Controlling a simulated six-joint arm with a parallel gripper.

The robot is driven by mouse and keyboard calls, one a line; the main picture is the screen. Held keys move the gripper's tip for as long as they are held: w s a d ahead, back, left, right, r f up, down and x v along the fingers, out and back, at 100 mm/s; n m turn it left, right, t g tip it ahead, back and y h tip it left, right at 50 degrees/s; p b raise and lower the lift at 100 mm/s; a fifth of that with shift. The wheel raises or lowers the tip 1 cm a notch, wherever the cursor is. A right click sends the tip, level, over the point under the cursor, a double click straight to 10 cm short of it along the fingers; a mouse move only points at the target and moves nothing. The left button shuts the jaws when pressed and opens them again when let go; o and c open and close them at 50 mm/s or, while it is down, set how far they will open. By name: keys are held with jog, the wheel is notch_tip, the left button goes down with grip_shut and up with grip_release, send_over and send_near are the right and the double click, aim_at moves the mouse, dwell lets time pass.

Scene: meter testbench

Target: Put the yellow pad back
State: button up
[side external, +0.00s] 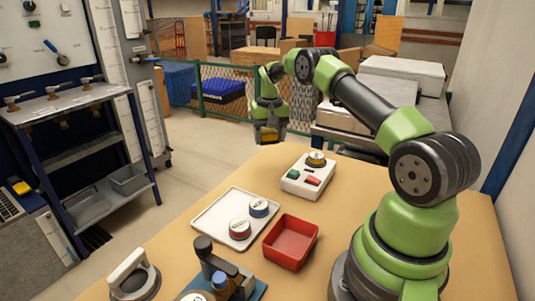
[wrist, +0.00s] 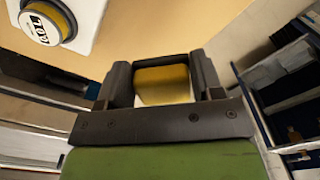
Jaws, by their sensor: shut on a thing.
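My gripper (side external: 269,138) is shut on a yellow, block-like pad (wrist: 165,84). The pad shows between the two dark fingers in the wrist view, with a dark strip along its top edge. In the side view the gripper hangs in the air by the far edge of the tan table, apart from everything on it. A round, labelled yellow-sided piece (side external: 316,158) sits on a white box (side external: 294,182) with green and red buttons. This piece also shows at the upper left of the wrist view (wrist: 42,24).
A shelf rack stands left.

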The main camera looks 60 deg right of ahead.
aim_at(333, 216)
jog(key=s+n, duration=0.1)
jog(key=s, duration=0.2)
jog(key=s+n, duration=0.2)
jog(key=s, duration=0.1)
jog(key=s+a+n, duration=0.1)
jog(key=s, duration=0.3)
jog(key=shift+r+n, duration=0.1)
jog(key=shift+n, duration=0.2)
jog(key=s+a+n, duration=0.4)
jog(key=s+a, duration=0.4)
jog(key=s, duration=0.5)
jog(key=shift+d+f, duration=0.1)
jog(key=shift+f, duration=4.45)
jog(key=o, duration=1)
jog(key=shift+f, duration=0.1)
